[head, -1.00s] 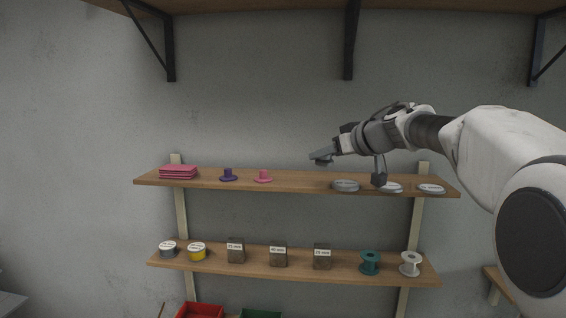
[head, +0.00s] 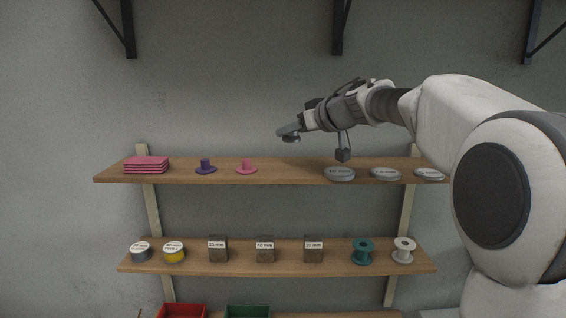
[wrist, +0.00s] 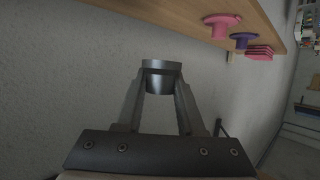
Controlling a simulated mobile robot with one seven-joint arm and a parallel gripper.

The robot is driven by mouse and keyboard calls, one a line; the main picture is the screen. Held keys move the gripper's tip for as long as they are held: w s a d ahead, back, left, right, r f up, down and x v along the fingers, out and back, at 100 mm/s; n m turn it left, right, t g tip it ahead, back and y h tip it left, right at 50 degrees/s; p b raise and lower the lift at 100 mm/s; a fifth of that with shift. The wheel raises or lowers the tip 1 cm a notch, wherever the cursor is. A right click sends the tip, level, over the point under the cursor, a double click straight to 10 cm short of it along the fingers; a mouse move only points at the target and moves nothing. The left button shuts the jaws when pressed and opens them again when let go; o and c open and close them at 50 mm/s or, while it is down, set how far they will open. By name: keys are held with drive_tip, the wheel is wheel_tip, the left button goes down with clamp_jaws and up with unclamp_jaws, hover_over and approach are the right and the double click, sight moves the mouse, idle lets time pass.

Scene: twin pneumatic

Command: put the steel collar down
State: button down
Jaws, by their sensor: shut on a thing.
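The steel collar (wrist: 161,78) is a short grey metal ring, held between the two fingertips of my gripper (wrist: 160,92) in the wrist view. In the head view my gripper (head: 290,134) is in the air above the upper wooden shelf (head: 290,178), to the right of the pink hat-shaped piece.
Bare shelf lies between the pink piece and the tins. The lower shelf (head: 190,268) holds tins, labelled blocks and spools.

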sight(292, 171)
drive_tip(key=shift+f, duration=3.55)
drive_tip(key=shift+f, duration=0.1)
drive_tip(key=c, duration=0.5)
unclamp_jaws()
drive_tip(key=shift+f, duration=0.1)
drive_tip(key=shift+r, duration=0.2)
drive_tip(key=shift+s+d+r, duration=0.15)
drive_tip(key=shift+s+d, duration=0.05)
drive_tip(key=v, duration=1.1)
drive_tip(key=shift+s+d, duration=0.1)
drive_tip(key=shift+s, duration=0.1)
